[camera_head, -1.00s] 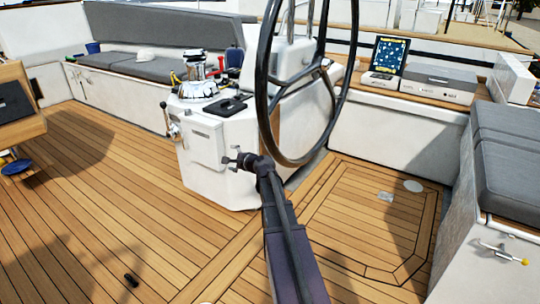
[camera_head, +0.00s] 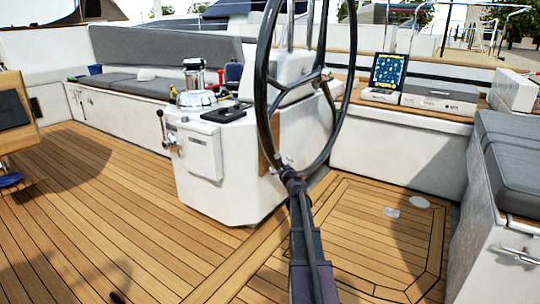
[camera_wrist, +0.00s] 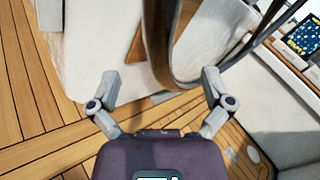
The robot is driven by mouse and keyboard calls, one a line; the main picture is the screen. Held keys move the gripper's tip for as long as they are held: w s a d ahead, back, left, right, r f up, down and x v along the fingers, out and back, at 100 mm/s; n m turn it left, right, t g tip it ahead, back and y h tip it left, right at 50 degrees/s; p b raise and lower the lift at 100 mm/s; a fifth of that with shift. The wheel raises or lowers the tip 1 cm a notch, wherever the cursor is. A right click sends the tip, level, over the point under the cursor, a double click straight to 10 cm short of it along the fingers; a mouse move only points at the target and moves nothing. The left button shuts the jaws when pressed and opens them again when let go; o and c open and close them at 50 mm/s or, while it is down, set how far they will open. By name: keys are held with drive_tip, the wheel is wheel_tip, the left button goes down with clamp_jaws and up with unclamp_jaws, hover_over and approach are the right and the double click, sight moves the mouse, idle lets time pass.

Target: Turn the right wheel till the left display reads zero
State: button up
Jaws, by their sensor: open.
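A large dark steering wheel (camera_head: 262,90) stands upright in front of the white pedestal in the head view. Its lower rim also shows in the wrist view (camera_wrist: 157,35), between and beyond my fingertips. My gripper (camera_head: 287,166) is small and partly lost against the lower rim in the head view. In the wrist view my gripper (camera_wrist: 162,78) has its two fingers spread wide, with nothing held. Whether they touch the rim, I cannot tell. A lit chart screen (camera_head: 388,71) stands at the back right; its figures are unreadable. I cannot tell which display is the left one.
The white pedestal (camera_head: 222,165) with a chrome winch (camera_head: 195,85) is left of the wheel. A grey box (camera_head: 440,92) sits beside the screen. A grey-cushioned seat (camera_head: 515,150) is at the right. The teak deck (camera_head: 90,210) is open at left.

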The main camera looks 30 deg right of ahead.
sight(271, 153)
drive_tip(key=shift+w, duration=0.1)
drive_tip(key=x, duration=1.3)
drive_tip(key=shift+w+d, duration=0.1)
drive_tip(key=shift+w, duration=0.25)
drive_tip(key=c, duration=1.2)
